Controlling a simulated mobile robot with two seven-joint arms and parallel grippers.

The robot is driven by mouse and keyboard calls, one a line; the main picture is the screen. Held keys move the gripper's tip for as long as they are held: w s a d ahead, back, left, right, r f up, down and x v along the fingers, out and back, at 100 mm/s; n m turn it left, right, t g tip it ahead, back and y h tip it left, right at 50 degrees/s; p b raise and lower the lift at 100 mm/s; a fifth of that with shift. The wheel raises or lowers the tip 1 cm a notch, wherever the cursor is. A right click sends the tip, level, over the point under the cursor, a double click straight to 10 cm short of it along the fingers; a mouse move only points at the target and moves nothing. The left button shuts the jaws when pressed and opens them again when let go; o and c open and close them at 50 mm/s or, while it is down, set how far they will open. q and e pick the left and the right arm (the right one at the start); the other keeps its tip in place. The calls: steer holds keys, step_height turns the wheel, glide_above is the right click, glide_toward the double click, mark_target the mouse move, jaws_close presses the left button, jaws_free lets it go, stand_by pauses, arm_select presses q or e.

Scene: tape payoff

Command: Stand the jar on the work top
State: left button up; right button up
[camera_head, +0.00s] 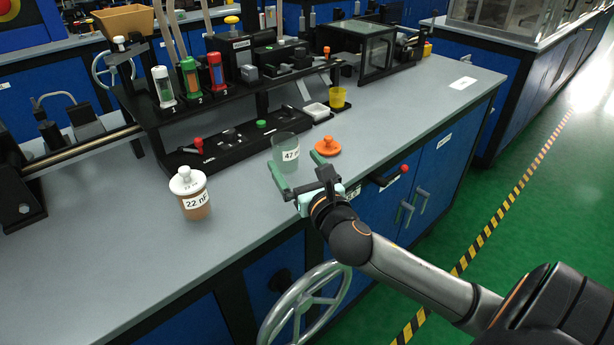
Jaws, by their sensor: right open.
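A translucent green jar (284,146) with a label reading "47" and more that I cannot read stands upright and open-topped on the grey work top (240,225). My right gripper (295,161) comes in from the lower right and is open. Its two green fingers point at this jar, with the jar at or just beyond the fingertips; I cannot tell whether they touch it. An orange lid with a knob (327,147) lies on the work top to the right of the jar. A second jar, brownish with a white lid and labelled "22 nF" (195,205), stands upright to the left. My left gripper is not in view.
A black rack (222,145) with numbered tubes stands behind the jars. A yellow cup (337,97) and a white tray (316,111) are farther back. A red-knobbed lever (390,177) and a handwheel (305,305) stick out at the front. The front-left work top is clear.

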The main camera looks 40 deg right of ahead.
steer(key=shift+v, duration=2.8)
